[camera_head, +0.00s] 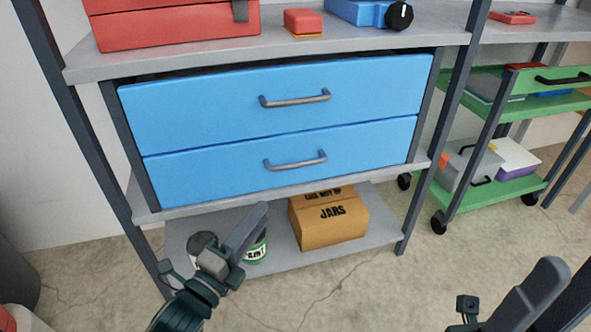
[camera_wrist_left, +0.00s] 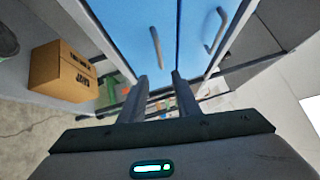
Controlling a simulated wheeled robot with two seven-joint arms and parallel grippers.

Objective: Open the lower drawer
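The lower drawer (camera_head: 220,172) is a blue front in a grey shelf unit, under the matching upper drawer (camera_head: 200,110). Both look shut. The lower drawer's grey bar handle (camera_head: 295,162) is at mid-front; in the left wrist view the handle (camera_wrist_left: 156,48) appears ahead of my fingers. My left gripper (camera_head: 257,215) is below and left of the handle, apart from it. The left wrist view shows its two fingers (camera_wrist_left: 160,84) spread with an empty gap between them. My right gripper (camera_head: 545,275) is at the lower right, partly cut off; its opening is unclear.
A cardboard jar box (camera_head: 328,216) and a paint can (camera_head: 255,249) stand on the bottom shelf, the can partly behind my left gripper. A red toolbox (camera_head: 175,22) is on top. A green cart (camera_head: 495,188) stands at right. Floor in front of the unit is clear.

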